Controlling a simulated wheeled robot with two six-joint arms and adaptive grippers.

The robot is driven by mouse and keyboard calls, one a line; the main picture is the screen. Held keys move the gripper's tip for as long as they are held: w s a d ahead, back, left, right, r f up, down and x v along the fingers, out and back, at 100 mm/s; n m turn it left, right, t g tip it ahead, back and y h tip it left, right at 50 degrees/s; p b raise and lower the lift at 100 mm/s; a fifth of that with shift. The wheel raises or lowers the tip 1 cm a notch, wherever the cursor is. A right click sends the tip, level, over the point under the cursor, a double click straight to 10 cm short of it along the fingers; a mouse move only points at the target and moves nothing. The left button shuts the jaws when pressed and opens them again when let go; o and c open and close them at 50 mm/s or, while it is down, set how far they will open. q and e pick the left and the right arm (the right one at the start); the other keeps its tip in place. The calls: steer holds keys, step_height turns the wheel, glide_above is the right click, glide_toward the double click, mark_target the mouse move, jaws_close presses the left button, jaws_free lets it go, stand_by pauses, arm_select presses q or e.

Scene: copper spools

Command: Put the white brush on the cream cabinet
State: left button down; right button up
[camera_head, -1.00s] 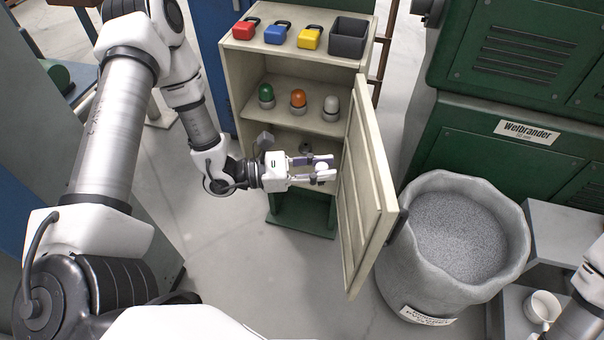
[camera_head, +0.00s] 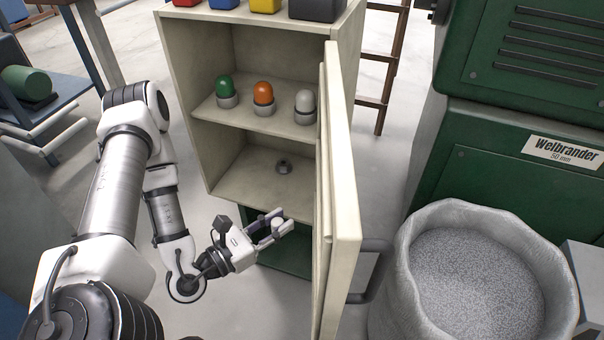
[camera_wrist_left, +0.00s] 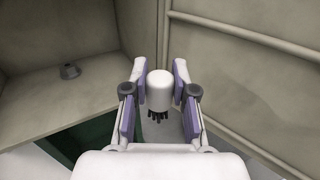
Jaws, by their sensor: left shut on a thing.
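The white brush (camera_wrist_left: 159,90), a white rounded body with dark bristles below, is between the fingers of my left gripper (camera_head: 280,220) in the left wrist view. The gripper is shut on it. In the head view the brush shows only as a small white piece (camera_head: 277,223). The cream cabinet (camera_head: 250,178) stands open in front of me, its door (camera_head: 342,190) swung out to the right. My left gripper is in front of the cabinet's lower part, left of the door and below the lowest shelf in the picture. My right gripper is out of view.
Green (camera_head: 226,88), orange (camera_head: 263,94) and white (camera_head: 305,103) lamps stand on the middle shelf. A small grey piece (camera_head: 284,167) sits on the otherwise bare lower shelf. A dark bin (camera_head: 317,9) is on top. A large grey tub (camera_head: 480,270) stands right of the door.

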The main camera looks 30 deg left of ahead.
arm_select(q)
steer(key=w+a+b, duration=0.3)
steer(key=w+a, duration=0.1)
steer(key=w, duration=1.3)
step_height(320, 180, down, 7)
steer(key=b, duration=0.3)
steer(key=shift+b, duration=0.3)
steer(key=shift+w+f, duration=0.2)
steer(key=shift+f, duration=0.05)
steer(key=shift+r, duration=0.2)
steer(key=shift+f, duration=0.15)
steer(key=c, duration=0.9)
jaws_free()
steer(key=shift+c, duration=0.2)
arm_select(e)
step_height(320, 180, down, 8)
